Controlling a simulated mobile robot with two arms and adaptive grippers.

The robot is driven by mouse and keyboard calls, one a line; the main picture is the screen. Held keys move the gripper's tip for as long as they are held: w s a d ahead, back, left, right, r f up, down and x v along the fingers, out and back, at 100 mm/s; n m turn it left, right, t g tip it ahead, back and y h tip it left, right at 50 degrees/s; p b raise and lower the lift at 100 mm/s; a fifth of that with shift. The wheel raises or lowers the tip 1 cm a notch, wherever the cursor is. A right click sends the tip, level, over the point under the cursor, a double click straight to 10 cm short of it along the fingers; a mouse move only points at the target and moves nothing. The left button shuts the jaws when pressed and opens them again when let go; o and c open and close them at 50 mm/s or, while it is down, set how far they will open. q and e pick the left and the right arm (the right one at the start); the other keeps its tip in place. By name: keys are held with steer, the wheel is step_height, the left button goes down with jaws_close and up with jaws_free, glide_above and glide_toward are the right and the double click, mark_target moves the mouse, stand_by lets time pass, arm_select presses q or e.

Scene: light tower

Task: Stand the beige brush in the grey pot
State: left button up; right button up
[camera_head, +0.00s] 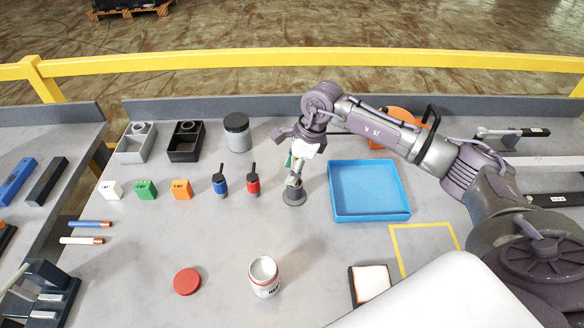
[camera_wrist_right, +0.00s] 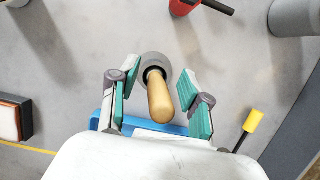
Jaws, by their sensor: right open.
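The beige brush shows in the right wrist view as a rounded wooden handle (camera_wrist_right: 162,100). It rises toward the camera from a small grey round pot (camera_wrist_right: 155,66) with a dark opening. In the head view the grey pot (camera_head: 293,198) stands on the table left of the blue tray, and the brush is mostly hidden by my gripper. My right gripper (camera_head: 296,160) is over the pot. Its green-padded fingers (camera_wrist_right: 155,92) are open, one on each side of the handle, with visible gaps. The brush's lower end is hidden. My left gripper is not in view.
A blue tray (camera_head: 369,217) lies right of the pot. Red (camera_head: 253,184) and blue (camera_head: 221,184) black-handled items stand to its left. A dark-lidded jar (camera_head: 238,140) stands behind, a white jar (camera_head: 264,288) in front. The table between pot and white jar is clear.

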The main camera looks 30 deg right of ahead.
steer(key=v, duration=1.2)
